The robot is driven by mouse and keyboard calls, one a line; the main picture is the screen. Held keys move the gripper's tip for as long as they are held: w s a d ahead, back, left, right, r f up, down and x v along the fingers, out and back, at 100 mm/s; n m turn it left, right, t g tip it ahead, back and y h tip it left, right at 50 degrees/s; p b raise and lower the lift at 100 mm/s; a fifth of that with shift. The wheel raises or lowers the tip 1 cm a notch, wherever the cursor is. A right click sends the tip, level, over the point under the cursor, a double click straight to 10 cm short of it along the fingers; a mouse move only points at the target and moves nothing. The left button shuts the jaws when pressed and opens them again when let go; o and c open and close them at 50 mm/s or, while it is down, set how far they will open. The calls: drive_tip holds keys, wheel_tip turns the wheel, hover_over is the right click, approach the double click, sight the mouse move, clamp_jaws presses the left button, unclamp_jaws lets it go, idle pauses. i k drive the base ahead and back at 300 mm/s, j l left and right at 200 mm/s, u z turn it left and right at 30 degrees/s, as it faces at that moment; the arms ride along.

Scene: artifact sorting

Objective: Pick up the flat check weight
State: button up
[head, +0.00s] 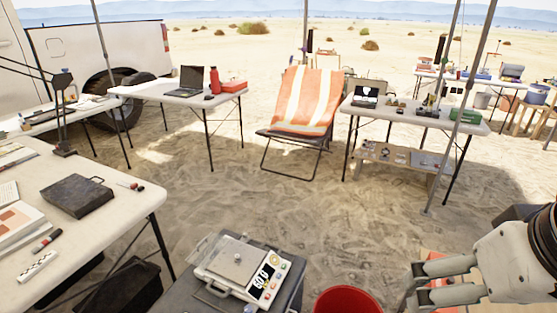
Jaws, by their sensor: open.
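A digital scale (213,268) with a lit display stands on a dark case at the bottom centre. A small grey piece (238,257) lies on its metal pan; it may be the flat check weight, but it is too small to tell for sure. My gripper (416,284) is at the lower right, open and pointing left, with nothing seen between its fingers. It is well to the right of the scale and apart from it.
A red bucket (347,301) stands between the scale and my gripper. A white table (130,205) at left holds a dark case (77,196), a ruler and pens. An orange striped chair (306,102) and more tables stand farther back. Open sand lies between.

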sight(238, 259)
drive_tip(key=u, duration=0.8)
drive_tip(key=i+l, duration=0.1)
drive_tip(key=i, duration=0.15)
